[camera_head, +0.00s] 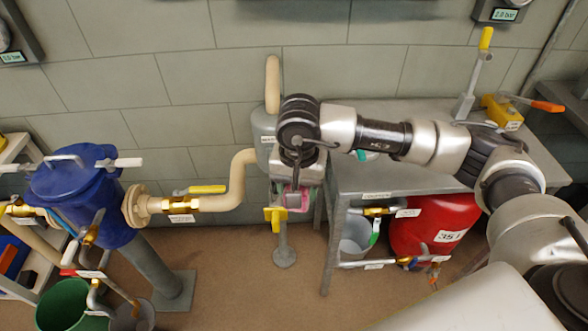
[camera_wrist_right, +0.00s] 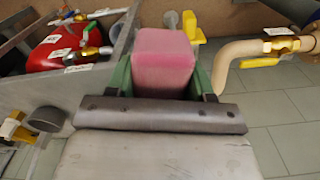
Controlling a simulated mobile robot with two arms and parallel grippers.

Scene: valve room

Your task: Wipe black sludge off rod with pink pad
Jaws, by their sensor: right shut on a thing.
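My right gripper (camera_head: 291,200) hangs in the middle of the head view, at the end of the arm that comes in from the right. It is shut on a pink pad (camera_wrist_right: 163,62), a block that sits between the green fingers in the right wrist view. Only a small bit of the pad (camera_head: 292,203) shows below the wrist in the head view. The gripper is beside the grey tank (camera_head: 265,126) and the left edge of the grey table. I cannot make out a rod with black sludge on it in either view. My left gripper is not in view.
A beige pipe (camera_head: 237,175) with a yellow-handled valve (camera_head: 208,190) runs left to a blue vessel (camera_head: 75,198). The grey table (camera_head: 400,183) stands right, with a red tank (camera_head: 415,225) and a bucket (camera_head: 356,235) below. A yellow fitting (camera_head: 275,215) is close to the gripper.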

